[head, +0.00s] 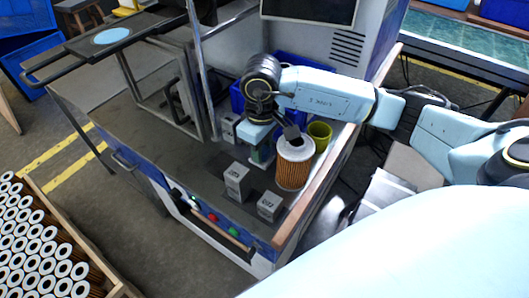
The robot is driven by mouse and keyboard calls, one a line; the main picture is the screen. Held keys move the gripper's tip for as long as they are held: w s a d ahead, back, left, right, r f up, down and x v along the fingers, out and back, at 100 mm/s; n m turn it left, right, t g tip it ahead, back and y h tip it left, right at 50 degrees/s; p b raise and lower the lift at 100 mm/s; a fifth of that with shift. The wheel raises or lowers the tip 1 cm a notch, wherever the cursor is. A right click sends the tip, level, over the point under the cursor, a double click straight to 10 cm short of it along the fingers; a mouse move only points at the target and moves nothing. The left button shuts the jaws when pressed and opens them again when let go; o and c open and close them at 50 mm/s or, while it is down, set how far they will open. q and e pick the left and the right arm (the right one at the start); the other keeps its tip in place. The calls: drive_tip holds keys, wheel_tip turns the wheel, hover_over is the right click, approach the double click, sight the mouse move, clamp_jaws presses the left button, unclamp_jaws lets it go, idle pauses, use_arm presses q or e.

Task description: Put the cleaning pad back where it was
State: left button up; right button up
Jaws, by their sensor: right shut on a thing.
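My right arm reaches in from the right, and its right gripper (262,148) points down at the machine's worktop. It is shut on a small greenish thing (265,161), which looks like the cleaning pad. The fingers hide most of it, and I cannot tell whether it touches the worktop. A large filter cartridge (293,168) with a brown pleated side and pale top stands upright just right of the gripper. My left gripper is not in view.
Grey blocks (236,181) and (269,205) stand in front of the gripper. An olive-green cup (319,135) and a blue bin (237,98) are close by. A wooden rail (305,212) edges the worktop. The worktop's left part (130,130) is clear. A crate (100,262) of cartridges stands lower left.

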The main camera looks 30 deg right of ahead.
drive_tip(key=shift+d+f, duration=0.1)
drive_tip(key=shift+f, duration=0.15)
drive_tip(key=shift+f, duration=0.15)
drive_tip(key=o, duration=1)
drive_tip(key=shift+c, duration=0.2)
